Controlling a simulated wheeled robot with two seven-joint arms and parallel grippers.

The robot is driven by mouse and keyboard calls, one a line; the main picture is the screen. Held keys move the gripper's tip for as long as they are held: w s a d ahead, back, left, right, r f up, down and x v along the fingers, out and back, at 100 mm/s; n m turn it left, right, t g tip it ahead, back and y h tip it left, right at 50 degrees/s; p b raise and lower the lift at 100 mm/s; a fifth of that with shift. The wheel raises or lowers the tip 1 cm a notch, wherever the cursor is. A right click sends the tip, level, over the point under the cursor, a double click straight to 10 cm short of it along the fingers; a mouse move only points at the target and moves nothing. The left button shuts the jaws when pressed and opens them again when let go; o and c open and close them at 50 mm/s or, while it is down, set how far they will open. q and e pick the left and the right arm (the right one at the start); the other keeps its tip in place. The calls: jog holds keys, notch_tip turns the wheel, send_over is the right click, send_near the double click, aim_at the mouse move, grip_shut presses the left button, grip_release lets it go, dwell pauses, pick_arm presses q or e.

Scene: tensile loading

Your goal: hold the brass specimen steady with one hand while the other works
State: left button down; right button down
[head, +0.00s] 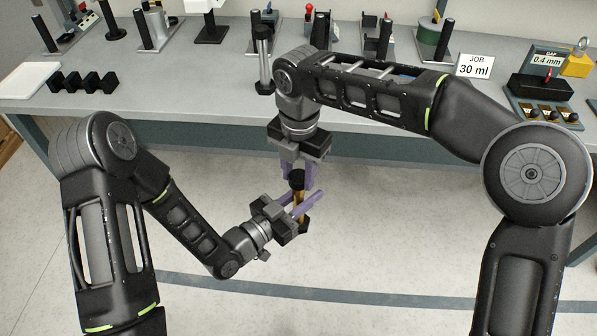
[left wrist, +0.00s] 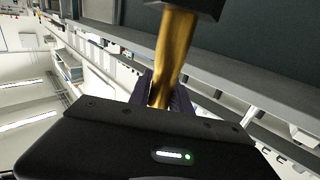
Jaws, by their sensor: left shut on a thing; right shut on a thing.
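The brass specimen (head: 299,197) is held upright in the air in front of the bench, with a black cap at its top and a dark piece at its lower end. My left gripper (head: 303,203) is shut on its brass shaft from the left side. My right gripper (head: 299,176) points down from above, shut on the black cap. In the left wrist view the brass shaft (left wrist: 174,55) rises from between the purple fingers to a dark end at the top edge. The exact contact of the right fingers is partly hidden.
The grey bench (head: 190,85) lies behind my grippers. The space over the floor (head: 330,265) is clear.

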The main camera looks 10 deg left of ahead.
jog(key=n, duration=0.5)
jog(key=shift+w+d, duration=0.1)
jog(key=n, duration=0.8)
jog(key=shift+n, duration=0.3)
jog(key=c, duration=0.9)
grip_release()
jog(key=shift+r, duration=0.1)
jog(key=shift+r, duration=2.2)
